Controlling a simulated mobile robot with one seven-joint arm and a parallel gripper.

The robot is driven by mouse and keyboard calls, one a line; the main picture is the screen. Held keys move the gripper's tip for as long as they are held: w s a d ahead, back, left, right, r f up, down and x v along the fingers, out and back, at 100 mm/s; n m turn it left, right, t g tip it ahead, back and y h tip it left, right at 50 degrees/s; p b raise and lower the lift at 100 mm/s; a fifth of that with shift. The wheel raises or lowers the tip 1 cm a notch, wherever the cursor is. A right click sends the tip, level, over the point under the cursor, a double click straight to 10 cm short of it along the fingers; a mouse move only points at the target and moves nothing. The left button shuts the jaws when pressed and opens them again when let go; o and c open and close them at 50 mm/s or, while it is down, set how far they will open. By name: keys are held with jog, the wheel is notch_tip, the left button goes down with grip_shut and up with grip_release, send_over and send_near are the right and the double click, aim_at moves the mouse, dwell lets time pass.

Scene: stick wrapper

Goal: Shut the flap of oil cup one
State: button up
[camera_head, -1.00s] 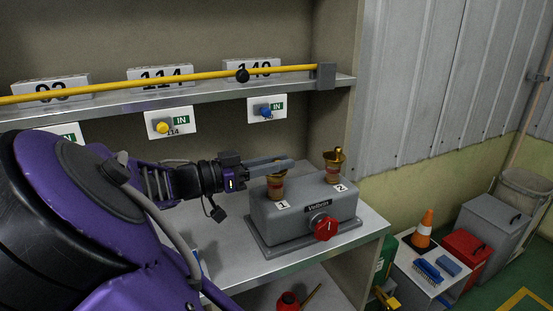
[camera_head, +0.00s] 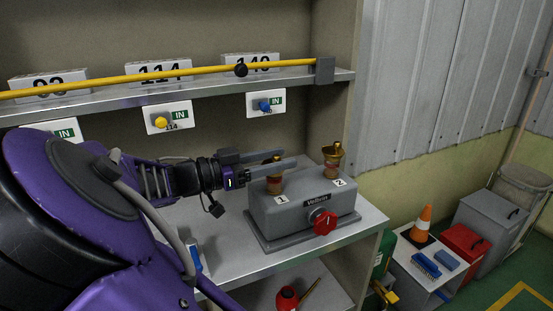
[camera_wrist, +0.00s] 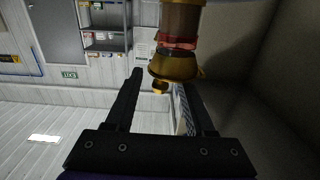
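Oil cup one (camera_head: 274,185) is a brass cup with a reddish band, upright on the left of the grey Velbrix box (camera_head: 290,212), by label 1. A small brass part shows at its top between my fingers; I cannot tell the flap's angle. My gripper (camera_head: 290,163) is open, its two grey fingers level at the height of the cup's top and partly hiding it. In the wrist view the cup (camera_wrist: 176,62) appears upside down beyond the spread fingertips (camera_wrist: 163,80), with a small gold piece (camera_wrist: 160,87) at its rim, apparently the flap. Nothing is gripped.
Oil cup two (camera_head: 332,166) stands on the box's right, by label 2. A red knob (camera_head: 325,223) is on the box front. A yellow bar (camera_head: 150,79) runs along the shelf above. The bench top (camera_head: 245,265) is clear in front of the box.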

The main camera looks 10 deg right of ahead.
jog(key=s+a, duration=0.1)
jog(key=a, duration=0.7)
jog(key=s+a+p, duration=0.1)
jog(key=s+a, duration=0.1)
jog(key=a, duration=0.7)
jog(key=shift+s, duration=0.25)
